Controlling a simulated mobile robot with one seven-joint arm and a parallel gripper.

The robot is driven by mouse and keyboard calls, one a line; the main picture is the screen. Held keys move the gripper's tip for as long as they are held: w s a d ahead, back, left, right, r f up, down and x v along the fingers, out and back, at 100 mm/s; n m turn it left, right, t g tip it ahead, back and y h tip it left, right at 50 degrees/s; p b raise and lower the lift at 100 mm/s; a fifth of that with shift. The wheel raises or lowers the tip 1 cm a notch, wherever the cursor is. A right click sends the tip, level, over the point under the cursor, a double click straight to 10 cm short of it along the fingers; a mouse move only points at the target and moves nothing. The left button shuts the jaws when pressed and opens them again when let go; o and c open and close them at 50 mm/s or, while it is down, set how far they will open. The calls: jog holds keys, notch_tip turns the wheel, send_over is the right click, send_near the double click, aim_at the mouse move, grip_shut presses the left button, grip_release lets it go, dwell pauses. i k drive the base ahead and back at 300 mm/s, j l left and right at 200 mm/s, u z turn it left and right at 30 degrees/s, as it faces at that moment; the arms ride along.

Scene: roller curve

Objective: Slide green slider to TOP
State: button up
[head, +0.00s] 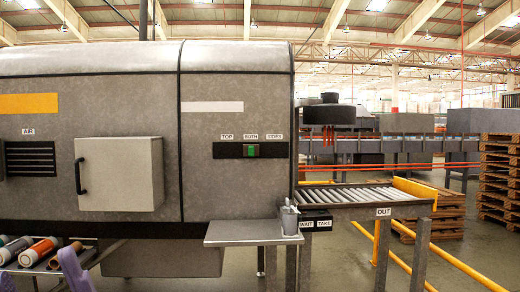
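The green slider (250,150) sits in a dark horizontal slot (226,151) on the grey machine's front. Above the slot are the labels TOP (227,137) at left, BOTH (250,137) in the middle and SIDES (275,137) at right. The slider is under BOTH. Purple parts of my arm (74,272) show at the bottom left edge, well below and left of the slider and apart from it. Whether my gripper's fingers are open or shut cannot be made out.
A grey cabinet door (119,174) with a black handle sticks out left of the slot. Below the slot, a small shelf (240,236) holds a grey cup (289,220). A roller conveyor (358,197) runs to the right. Rollers or cylinders (38,251) lie at bottom left.

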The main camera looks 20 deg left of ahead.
aim_at(249, 151)
jog(key=i+l, duration=0.2)
jog(key=i+l+u, duration=0.1)
jog(key=l, duration=0.3)
jog(key=i+l, duration=0.25)
jog(key=i+l+u, duration=0.15)
jog(key=i+l, duration=0.15)
jog(key=i, duration=0.2)
jog(key=i+l+u, duration=0.1)
jog(key=i+l, duration=0.2)
jog(key=i, duration=0.2)
jog(key=i+j+u, duration=0.1)
jog(key=i+j, duration=0.15)
jog(key=i, duration=0.25)
jog(key=i+j, duration=0.25)
jog(key=i, duration=0.25)
jog(key=i+j, duration=0.3)
jog(key=j, duration=0.15)
jog(key=k+u, duration=0.05)
